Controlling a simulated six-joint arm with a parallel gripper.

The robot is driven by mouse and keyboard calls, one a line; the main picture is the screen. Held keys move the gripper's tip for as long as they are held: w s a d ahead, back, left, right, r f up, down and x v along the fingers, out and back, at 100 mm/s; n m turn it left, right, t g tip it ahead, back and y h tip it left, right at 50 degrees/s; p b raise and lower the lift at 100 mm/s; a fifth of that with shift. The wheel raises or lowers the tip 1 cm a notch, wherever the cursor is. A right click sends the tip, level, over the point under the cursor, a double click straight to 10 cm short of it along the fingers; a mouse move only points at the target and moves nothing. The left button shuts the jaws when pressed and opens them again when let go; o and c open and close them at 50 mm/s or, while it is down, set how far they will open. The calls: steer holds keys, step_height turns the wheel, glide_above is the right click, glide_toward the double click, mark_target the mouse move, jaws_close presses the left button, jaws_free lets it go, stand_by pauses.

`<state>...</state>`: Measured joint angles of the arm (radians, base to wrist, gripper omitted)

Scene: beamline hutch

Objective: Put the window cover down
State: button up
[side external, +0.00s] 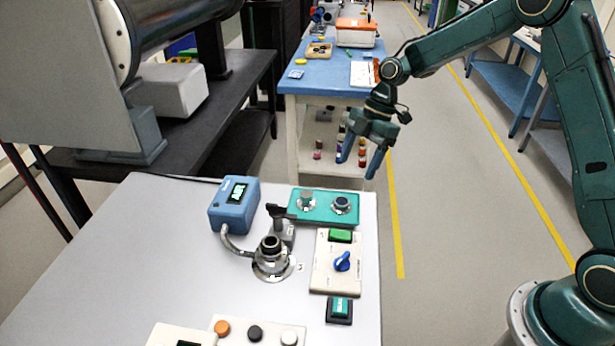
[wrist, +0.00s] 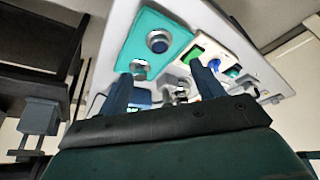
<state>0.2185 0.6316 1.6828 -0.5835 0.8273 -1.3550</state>
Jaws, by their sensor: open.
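My gripper (side external: 358,168) is open and empty, its two blue fingers apart, in the air beyond the far right corner of the white table. In the wrist view the open gripper (wrist: 161,70) points towards the table, and nothing is between its fingers. I cannot tell for sure which part is the window cover. A teal plate (side external: 322,214) holds a grey knob-like part (side external: 307,199) and a dark blue one (side external: 342,204). A small metal fitting with a dark round top (side external: 270,246) stands in front, with a black lever-like piece (side external: 277,210) behind it.
A blue meter box (side external: 234,204) is cabled to the fitting. A cream panel (side external: 337,262) carries a green button and blue knob; a teal-topped switch (side external: 340,308) sits nearer. The white table's (side external: 130,250) left side is bare. A blue bench (side external: 330,75) stands behind.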

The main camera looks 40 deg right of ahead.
steer(key=shift+v, duration=1.25)
steer(key=s+a+r+m+t+h, duration=0.25)
steer(key=s+r+m, duration=0.55)
steer(key=s+r, duration=0.55)
steer(key=s+d+m+t+h, duration=0.1)
steer(key=s+m, duration=0.4)
steer(key=s, duration=0.3)
steer(key=s+d+r+m+t+h, duration=0.1)
steer(key=s+m+t, duration=0.1)
steer(key=s+m, duration=0.3)
steer(key=shift+s+r, duration=0.3)
steer(key=shift+s, duration=1.5)
